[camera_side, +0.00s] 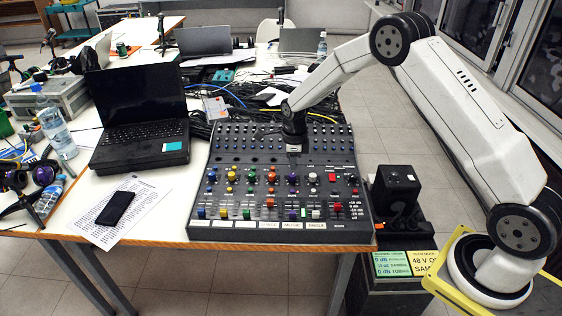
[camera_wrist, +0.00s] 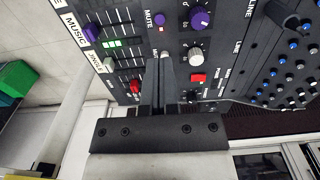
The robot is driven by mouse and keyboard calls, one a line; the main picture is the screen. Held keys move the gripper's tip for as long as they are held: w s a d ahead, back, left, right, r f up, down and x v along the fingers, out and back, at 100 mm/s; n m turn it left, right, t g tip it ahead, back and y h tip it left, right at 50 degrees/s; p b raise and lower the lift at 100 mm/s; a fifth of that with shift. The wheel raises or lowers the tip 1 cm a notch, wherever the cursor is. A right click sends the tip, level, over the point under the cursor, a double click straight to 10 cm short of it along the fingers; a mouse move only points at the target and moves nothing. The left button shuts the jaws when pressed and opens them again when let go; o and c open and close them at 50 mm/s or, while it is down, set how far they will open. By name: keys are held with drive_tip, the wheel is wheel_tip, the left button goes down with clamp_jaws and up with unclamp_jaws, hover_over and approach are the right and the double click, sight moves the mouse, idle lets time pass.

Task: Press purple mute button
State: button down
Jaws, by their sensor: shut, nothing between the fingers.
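In the wrist view a small purple button (camera_wrist: 160,20) sits beside the printed word MUTE on the dark mixer panel (camera_wrist: 120,15). My gripper (camera_wrist: 166,57) is shut and empty, its fingertips over the panel, a little below the purple button in the picture. I cannot tell whether the tips touch the panel. In the side view my gripper (camera_side: 294,150) points down over the middle of the mixer (camera_side: 230,160).
Near the button are a larger purple knob (camera_wrist: 200,19), another purple knob (camera_wrist: 91,32), a white knob (camera_wrist: 195,53) and a red button (camera_wrist: 197,78). A laptop (camera_side: 140,110), phone (camera_side: 115,208) and bottle (camera_side: 53,125) stand left of the mixer.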

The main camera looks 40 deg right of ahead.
sight(292, 191)
drive_tip(key=shift+f, duration=0.1)
drive_tip(key=shift+f, duration=3.95)
drive_tip(key=shift+f, duration=0.2)
drive_tip(key=shift+f, duration=0.35)
drive_tip(key=shift+r, duration=0.35)
wheel_tip(292, 191, up, 8)
drive_tip(key=shift+r, duration=0.2)
drive_tip(key=shift+r, duration=0.1)
